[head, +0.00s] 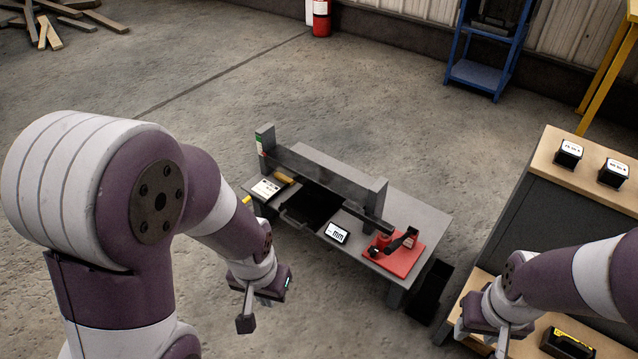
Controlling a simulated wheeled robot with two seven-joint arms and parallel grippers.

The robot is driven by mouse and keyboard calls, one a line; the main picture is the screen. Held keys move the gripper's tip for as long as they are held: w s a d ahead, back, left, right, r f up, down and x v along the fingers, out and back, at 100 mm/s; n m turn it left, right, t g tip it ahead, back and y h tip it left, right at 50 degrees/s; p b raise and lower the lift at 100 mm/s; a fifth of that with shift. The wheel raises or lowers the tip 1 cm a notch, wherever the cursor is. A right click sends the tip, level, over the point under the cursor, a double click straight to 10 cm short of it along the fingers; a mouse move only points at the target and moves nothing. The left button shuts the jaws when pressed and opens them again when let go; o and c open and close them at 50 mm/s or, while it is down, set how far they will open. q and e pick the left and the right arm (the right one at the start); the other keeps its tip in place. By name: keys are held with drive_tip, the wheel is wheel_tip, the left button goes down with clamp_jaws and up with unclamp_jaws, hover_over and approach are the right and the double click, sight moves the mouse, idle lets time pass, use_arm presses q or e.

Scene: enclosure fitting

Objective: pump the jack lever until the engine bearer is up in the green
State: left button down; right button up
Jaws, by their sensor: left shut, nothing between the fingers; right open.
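The jack stands on a red base plate (408,262) at the right end of the low grey bench, with a red body. Its short black lever (404,241) slants up to the right. A long dark bar, seemingly the engine bearer (358,213), runs along the grey frame, its right end by the jack. A scale (260,146) with green above red is on the left post; the bearer's level against it is too small to read. My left gripper (246,318) is shut and empty, in front of the bench. My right gripper (500,345) is open, right of the bench, apart from the lever.
The grey bench (432,222) carries a small display (337,232), a white card (266,188) and a yellow-handled tool (284,178). A dark opening is in its middle. A wooden-topped cabinet (560,176) stands at the right, a black bin (430,292) between. Floor in front is clear.

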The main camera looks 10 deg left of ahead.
use_arm(q)
wheel_tip(320, 180, down, 2)
drive_tip(key=shift+f+b, duration=0.15)
drive_tip(key=shift+b, duration=0.5)
wheel_tip(320, 180, up, 13)
drive_tip(key=p, duration=1.4)
wheel_tip(320, 180, down, 13)
drive_tip(key=b, duration=1)
